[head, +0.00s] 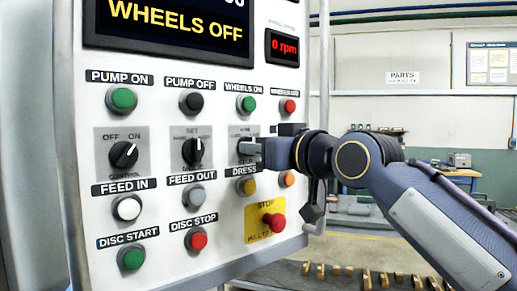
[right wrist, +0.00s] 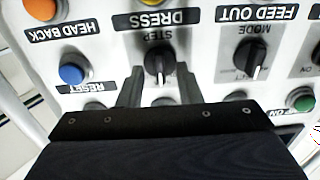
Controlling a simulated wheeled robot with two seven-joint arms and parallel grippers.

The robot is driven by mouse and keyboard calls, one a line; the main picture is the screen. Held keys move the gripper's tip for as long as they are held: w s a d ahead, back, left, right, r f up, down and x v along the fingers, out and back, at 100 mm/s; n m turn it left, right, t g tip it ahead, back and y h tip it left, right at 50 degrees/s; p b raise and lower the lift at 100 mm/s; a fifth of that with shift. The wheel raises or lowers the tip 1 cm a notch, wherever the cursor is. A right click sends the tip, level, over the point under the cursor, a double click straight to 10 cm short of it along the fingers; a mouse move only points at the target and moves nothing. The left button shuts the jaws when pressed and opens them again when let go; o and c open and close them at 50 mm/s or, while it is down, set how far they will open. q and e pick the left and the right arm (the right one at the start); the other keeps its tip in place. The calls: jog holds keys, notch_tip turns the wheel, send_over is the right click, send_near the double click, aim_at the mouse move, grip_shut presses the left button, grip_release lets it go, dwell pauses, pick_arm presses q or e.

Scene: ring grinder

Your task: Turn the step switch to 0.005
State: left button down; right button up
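The step switch (right wrist: 158,62) is a black rotary knob on a grey plate under an upside-down STEP label in the right wrist view. Its pale mark points toward the bottom of that picture. My right gripper (right wrist: 160,72) has one finger on each side of the knob, with a visible gap to each. In the head view my right gripper (head: 252,152) is at the panel and hides most of this switch. The scale values cannot be read. My left gripper is not in view.
The white panel (head: 150,215) holds a mode knob (head: 196,151) left of the gripper. A yellow dress button (head: 246,186) sits below, and a red stop button (head: 274,221) lower right. A blue reset button (right wrist: 72,74) is beside the fingers. The display reads WHEELS OFF.

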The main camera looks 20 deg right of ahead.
jog(key=b+v, duration=0.1)
jog(key=v, duration=0.6)
jog(key=shift+s, duration=0.1)
